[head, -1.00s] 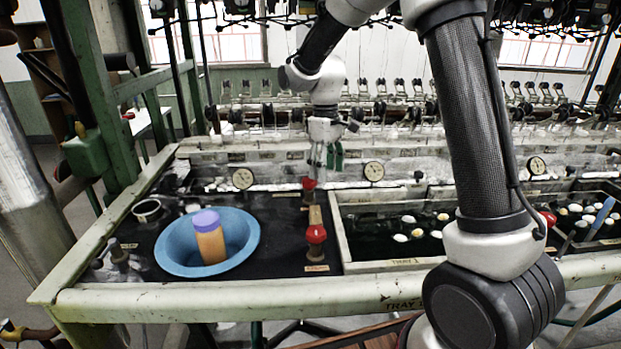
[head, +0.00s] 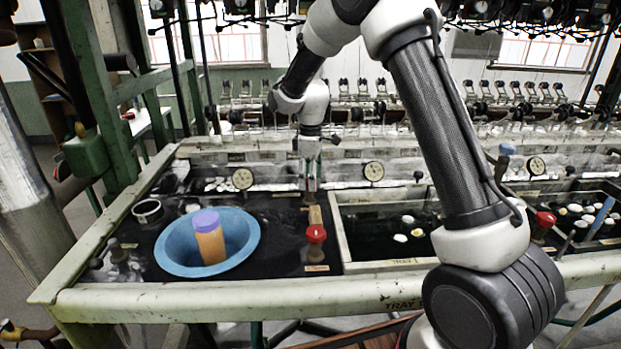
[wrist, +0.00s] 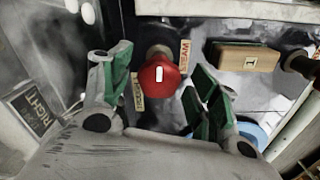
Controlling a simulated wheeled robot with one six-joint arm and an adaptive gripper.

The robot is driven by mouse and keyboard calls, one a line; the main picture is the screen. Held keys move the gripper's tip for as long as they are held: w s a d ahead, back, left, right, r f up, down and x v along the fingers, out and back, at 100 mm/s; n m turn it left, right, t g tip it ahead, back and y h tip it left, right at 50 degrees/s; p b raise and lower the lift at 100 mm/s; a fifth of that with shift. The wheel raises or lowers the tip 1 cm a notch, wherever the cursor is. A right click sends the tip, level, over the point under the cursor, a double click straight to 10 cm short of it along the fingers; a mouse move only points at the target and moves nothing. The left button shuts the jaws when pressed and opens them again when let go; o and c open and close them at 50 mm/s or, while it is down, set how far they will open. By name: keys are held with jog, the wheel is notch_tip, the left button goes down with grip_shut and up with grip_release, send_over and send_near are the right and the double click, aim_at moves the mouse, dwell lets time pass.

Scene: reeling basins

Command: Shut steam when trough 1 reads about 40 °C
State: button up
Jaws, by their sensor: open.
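The red steam valve knob (wrist: 158,75), with a white mark on top, sits between my gripper's fingers in the wrist view, beside a STEAM label (wrist: 185,55). My gripper (wrist: 162,88) is open, its green pads on either side of the knob; contact cannot be told. In the head view my gripper (head: 311,186) points down behind the wooden block (head: 316,215) and hides that knob. The block, marked 1, also shows in the wrist view (wrist: 248,57). Round dial gauges stand on the back ledge, left (head: 243,179) and middle (head: 373,171); their needles are too small to read.
A second red knob (head: 316,234) stands nearer the front rim. A blue basin (head: 170,245) holds an orange jar with a purple lid (head: 208,238). Right of the knobs lies a trough (head: 349,256) with several whitish cocoons (head: 401,238). Another red knob (head: 545,219) is farther right.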

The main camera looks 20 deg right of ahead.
jog(key=shift+c, duration=0.2)
jog(key=c, duration=1)
jog(key=shift+o, duration=0.2)
jog(key=shift+m, duration=0.4)
jog(key=m, duration=0.3)
jog(key=shift+m, duration=0.3)
jog(key=shift+s+a+m, duration=0.1)
jog(key=shift+a+m, duration=0.05)
jog(key=shift+m, duration=2.15)
jog(key=o, duration=1)
